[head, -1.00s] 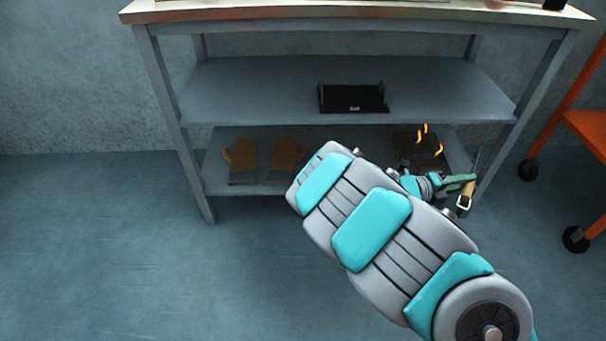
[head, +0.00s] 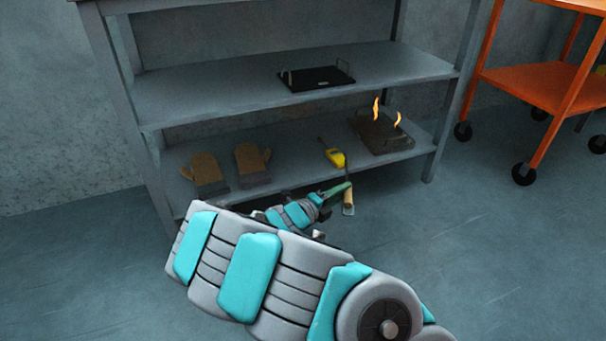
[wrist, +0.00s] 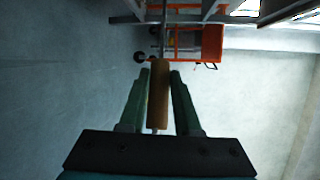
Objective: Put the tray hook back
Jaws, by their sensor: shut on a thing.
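My gripper (head: 342,190) is low in front of the rack's bottom shelf and shut on a wooden handle. In the wrist view the gripper (wrist: 160,76) has its two green fingers on either side of this brown handle, which I take to be the tray hook (wrist: 159,95). A thin metal rod runs away from the handle there; its far end is not clear. In the head view the tan handle of the hook (head: 348,202) shows beside the fingertips, and the rest is hard to make out.
The grey rack's bottom shelf (head: 295,187) holds tan gloves (head: 206,172), a yellow tool (head: 335,158) and a dark block with orange flame shapes (head: 381,133). A black tray (head: 316,78) lies on the shelf above. An orange cart (head: 545,85) stands right. The floor in front is clear.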

